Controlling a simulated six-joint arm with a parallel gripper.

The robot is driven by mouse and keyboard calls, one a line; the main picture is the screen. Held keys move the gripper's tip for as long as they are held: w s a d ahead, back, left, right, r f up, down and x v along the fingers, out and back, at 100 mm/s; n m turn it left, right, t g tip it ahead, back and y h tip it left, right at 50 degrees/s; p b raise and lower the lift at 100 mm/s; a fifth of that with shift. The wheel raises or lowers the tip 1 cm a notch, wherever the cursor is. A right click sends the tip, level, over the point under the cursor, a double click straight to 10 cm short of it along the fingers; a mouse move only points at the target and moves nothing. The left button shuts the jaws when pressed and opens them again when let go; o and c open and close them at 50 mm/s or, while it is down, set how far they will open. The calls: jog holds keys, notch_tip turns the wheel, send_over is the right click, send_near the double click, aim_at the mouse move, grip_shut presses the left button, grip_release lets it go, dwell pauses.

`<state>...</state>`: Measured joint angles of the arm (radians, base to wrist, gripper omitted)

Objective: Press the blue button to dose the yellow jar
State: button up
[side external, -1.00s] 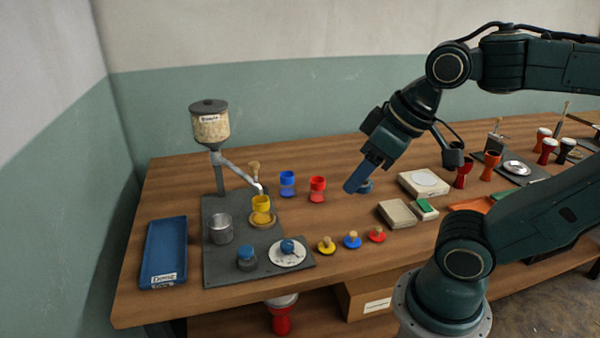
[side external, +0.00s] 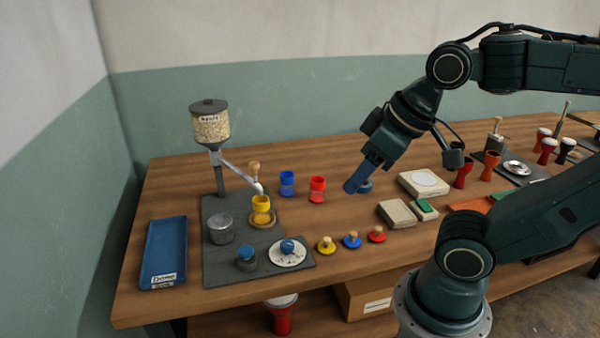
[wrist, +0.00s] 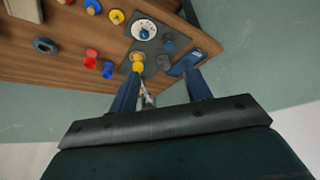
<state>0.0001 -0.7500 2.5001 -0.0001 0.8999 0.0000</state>
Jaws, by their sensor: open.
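The yellow jar (side external: 261,205) is goblet-shaped and stands upright on a round tan pad under the spout of the hopper (side external: 210,126). It also shows in the wrist view (wrist: 138,64), beyond my fingers. The blue button (side external: 247,252) sits on a short grey base at the front of the dark plate, left of the white dial (side external: 287,254) with its blue knob. My gripper (side external: 357,184) is open and empty, to the right of the red goblet and well away from button and jar. In the wrist view its two fingers (wrist: 162,90) are spread apart.
A blue goblet (side external: 287,183) and a red goblet (side external: 317,189) stand right of the jar. Yellow, blue and red knobbed stamps (side external: 352,240) line the front. A metal cup (side external: 221,229) stands on the plate, and a blue tray (side external: 165,250) lies left. A blue-grey ring (side external: 366,187) lies by my gripper.

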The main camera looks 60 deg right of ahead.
grip_shut()
dwell(1.7)
